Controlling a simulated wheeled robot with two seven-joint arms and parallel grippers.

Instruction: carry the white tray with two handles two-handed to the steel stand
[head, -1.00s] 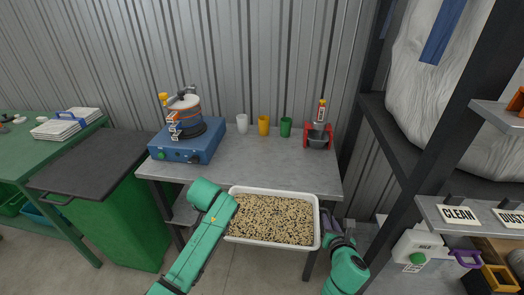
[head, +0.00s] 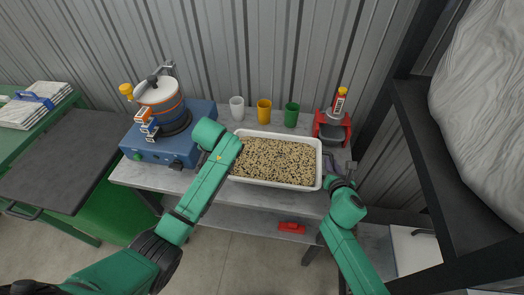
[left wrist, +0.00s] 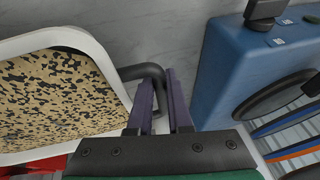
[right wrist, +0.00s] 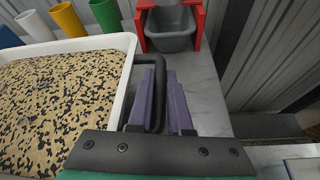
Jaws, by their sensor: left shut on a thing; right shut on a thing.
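The white tray (head: 318,165), filled with tan and black speckled granules, is in the middle of the head view, over the front part of the grey-topped steel stand (head: 152,176). It looks level; I cannot tell whether it touches the top. My left gripper (left wrist: 165,100) is shut on the tray's dark left handle (left wrist: 150,70); in the head view my arm hides it. My right gripper (head: 337,178) is shut on the right handle, whose dark bar shows in the right wrist view (right wrist: 155,58).
A blue machine (head: 165,148) with a round drum stands left of the tray. White (head: 237,108), yellow (head: 264,111) and green (head: 291,114) cups stand behind it. A red holder with a grey pot (head: 332,130) is at back right. A dark shelf frame (head: 440,170) rises at right.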

